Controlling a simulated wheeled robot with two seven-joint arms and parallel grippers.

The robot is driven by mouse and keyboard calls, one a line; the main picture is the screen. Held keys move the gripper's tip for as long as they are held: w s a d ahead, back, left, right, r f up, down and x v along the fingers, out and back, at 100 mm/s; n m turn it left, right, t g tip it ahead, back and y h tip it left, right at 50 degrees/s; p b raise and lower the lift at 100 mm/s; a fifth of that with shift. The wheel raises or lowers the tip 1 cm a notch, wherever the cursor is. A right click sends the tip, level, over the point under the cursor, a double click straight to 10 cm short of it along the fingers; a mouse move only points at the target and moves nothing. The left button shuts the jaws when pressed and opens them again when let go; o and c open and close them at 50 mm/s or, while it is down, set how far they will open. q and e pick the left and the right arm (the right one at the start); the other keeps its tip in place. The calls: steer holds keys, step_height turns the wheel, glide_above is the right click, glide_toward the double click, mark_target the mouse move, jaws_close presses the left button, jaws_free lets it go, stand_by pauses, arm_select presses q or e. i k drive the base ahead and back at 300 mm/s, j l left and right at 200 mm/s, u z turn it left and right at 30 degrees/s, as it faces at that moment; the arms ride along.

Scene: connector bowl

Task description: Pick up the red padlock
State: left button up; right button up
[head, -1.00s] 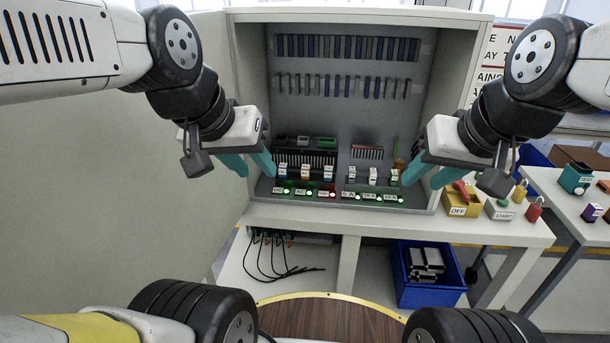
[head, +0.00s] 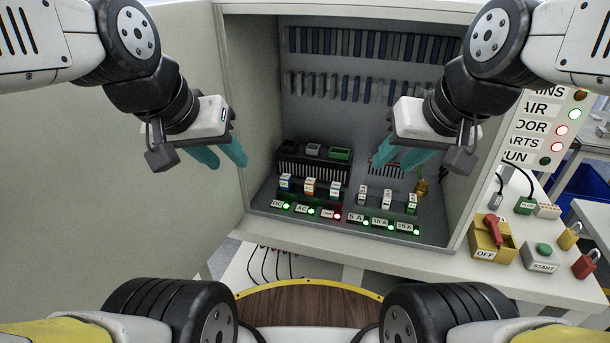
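The red padlock (head: 585,264) lies on the right end of the white bench top, at the right edge of the head view. A yellow padlock (head: 570,235) is just behind it. My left gripper (head: 222,158) is open and empty, in front of the cabinet's left side. My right gripper (head: 398,158) is also in front of the cabinet, far to the left of the red padlock. Its teal fingers are apart and nothing shows between them.
A yellow OFF switch box (head: 492,243) and a START button box (head: 541,257) stand left of the padlocks. The open cabinet (head: 232,110) holds rows of labelled modules. A sign panel (head: 540,125) with lamps stands at the right. My arms hang above the bench.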

mark_target(585, 265)
steer(key=l+z, duration=0.25)
steer(key=z, duration=0.2)
steer(key=l+z, duration=0.2)
steer(key=z, duration=0.25)
steer(key=i+l+z, duration=0.1)
steer(key=l, duration=0.3)
steer(key=i+l+z, duration=0.15)
steer(key=l, duration=0.25)
steer(key=i+l+z, duration=0.1)
steer(key=l, duration=0.25)
steer(key=i+l+z, duration=0.15)
steer(key=l, duration=0.2)
steer(key=i+l+z, duration=0.1)
steer(key=i+l, duration=0.3)
steer(key=l, duration=0.2)
steer(key=i+l, duration=0.15)
steer(key=l, duration=0.2)
steer(key=u, duration=1.25)
